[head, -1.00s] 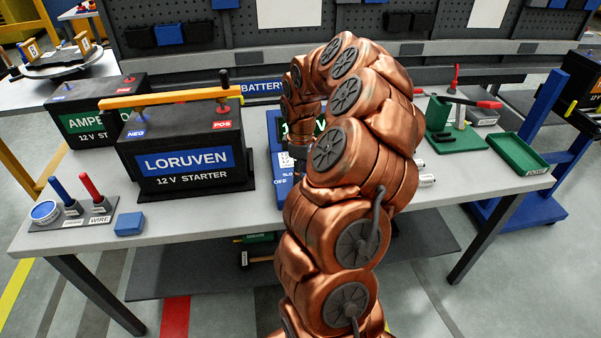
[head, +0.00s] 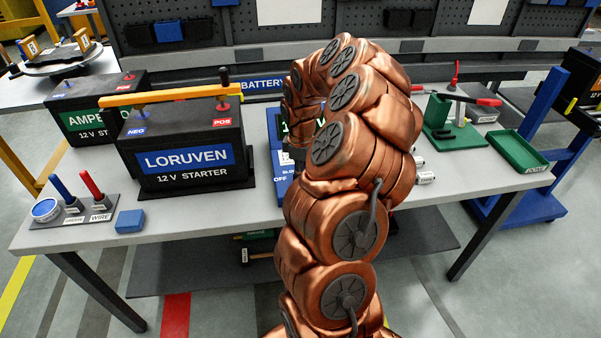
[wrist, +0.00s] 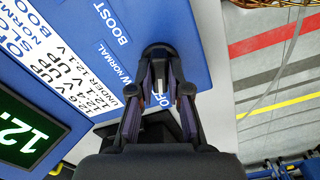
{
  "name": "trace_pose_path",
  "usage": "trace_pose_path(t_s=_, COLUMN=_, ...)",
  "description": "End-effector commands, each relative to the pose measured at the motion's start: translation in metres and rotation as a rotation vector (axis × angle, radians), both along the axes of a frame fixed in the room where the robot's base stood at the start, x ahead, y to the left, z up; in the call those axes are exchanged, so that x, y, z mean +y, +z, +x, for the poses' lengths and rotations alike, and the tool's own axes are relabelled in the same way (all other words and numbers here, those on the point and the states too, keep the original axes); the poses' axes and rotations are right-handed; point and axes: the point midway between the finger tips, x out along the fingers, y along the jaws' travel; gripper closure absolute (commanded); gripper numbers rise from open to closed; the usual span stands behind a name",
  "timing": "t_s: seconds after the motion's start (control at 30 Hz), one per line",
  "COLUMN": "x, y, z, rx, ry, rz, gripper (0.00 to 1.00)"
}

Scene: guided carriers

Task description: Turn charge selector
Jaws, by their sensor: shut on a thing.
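The blue charger (head: 277,188) stands on the bench behind my arm in the head view, largely hidden by it. In the wrist view its blue front face (wrist: 85,20) shows the labels BOOST, NORMAL, SLOW and OFF, and a lit green display (wrist: 28,132). My gripper (wrist: 158,64) is at the edge of this face, between the BOOST and OFF labels, with its fingers shut on the dark selector knob (wrist: 157,48).
A LORUVEN battery (head: 185,150) with a yellow bar across its top stands left of the charger. A blue block (head: 130,222) and a tool holder (head: 75,212) are at front left. A green tray (head: 518,152) lies at right. The bench front (head: 215,215) is clear.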

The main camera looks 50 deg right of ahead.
Motion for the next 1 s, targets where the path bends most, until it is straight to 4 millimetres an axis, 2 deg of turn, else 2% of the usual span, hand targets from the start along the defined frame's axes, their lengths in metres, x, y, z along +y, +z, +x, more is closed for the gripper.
trace_pose_path(t_s=0.27, x=0.0009, y=-0.0024, z=0.0002, rx=0.000, ry=-0.033, rz=0.001, gripper=1.00)
trace_pose_path(t_s=0.47, x=0.0001, y=-0.0048, z=0.0010, rx=-0.003, ry=-0.132, rz=-0.002, gripper=1.00)
trace_pose_path(t_s=1.0, x=-0.0001, y=-0.0061, z=0.0011, rx=-0.003, ry=-0.622, rz=-0.002, gripper=1.00)
